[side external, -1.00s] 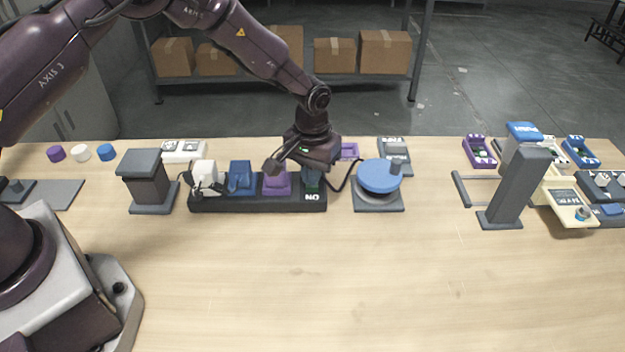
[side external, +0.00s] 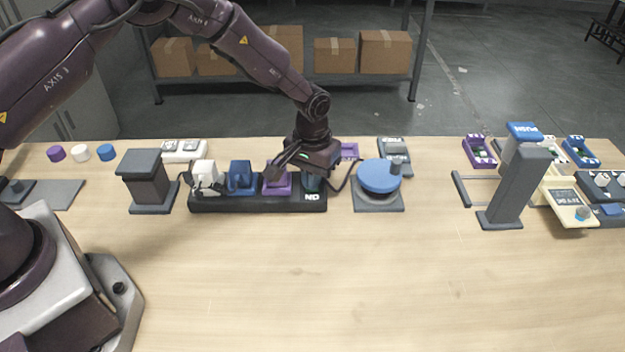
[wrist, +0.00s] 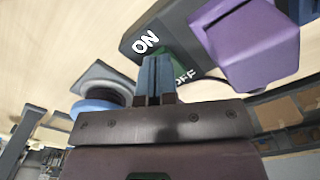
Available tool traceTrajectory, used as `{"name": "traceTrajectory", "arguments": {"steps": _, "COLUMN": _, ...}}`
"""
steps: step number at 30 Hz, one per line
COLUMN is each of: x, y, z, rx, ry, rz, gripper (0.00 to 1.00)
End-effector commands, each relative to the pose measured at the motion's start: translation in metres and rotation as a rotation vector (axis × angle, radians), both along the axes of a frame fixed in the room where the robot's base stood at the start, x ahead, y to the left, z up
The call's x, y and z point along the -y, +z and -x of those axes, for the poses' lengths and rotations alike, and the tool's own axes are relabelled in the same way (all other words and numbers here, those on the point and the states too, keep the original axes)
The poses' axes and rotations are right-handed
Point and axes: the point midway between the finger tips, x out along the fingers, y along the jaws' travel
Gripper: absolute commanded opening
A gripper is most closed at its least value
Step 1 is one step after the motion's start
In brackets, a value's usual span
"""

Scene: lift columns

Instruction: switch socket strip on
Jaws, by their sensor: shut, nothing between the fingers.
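The dark socket strip (side external: 255,204) lies on the table left of centre, with white, blue and purple plugs standing in it. Its right end carries the switch, with a white ON label (side external: 312,197) at the front edge. In the wrist view the green rocker switch (wrist: 174,52) shows between the ON label (wrist: 145,42) and the OFF label. My gripper (wrist: 157,62) is shut and empty, its fingertips at the switch, covering part of it. I cannot tell whether they touch it. In the side view my gripper (side external: 312,182) hangs over the strip's right end.
The purple plug (side external: 277,183) stands close left of my gripper. A round blue-topped device (side external: 379,177) stands to the right, and a black cable runs between it and the strip. A grey post (side external: 148,182) stands at the left. The table's front is clear.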

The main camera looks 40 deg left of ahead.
Motion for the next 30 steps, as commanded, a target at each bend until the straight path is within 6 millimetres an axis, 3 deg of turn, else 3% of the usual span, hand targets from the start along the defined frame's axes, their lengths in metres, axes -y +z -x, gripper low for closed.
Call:
{"name": "traceTrajectory", "arguments": {"steps": 21, "x": 0.000, "y": 0.056, "z": 0.000, "rx": 0.002, "ry": 0.000, "rz": 0.000, "gripper": 0.00}}
{"name": "traceTrajectory", "arguments": {"steps": 30, "x": 0.000, "y": 0.069, "z": 0.000, "rx": 0.000, "ry": 0.000, "rz": 0.000, "gripper": 0.00}}
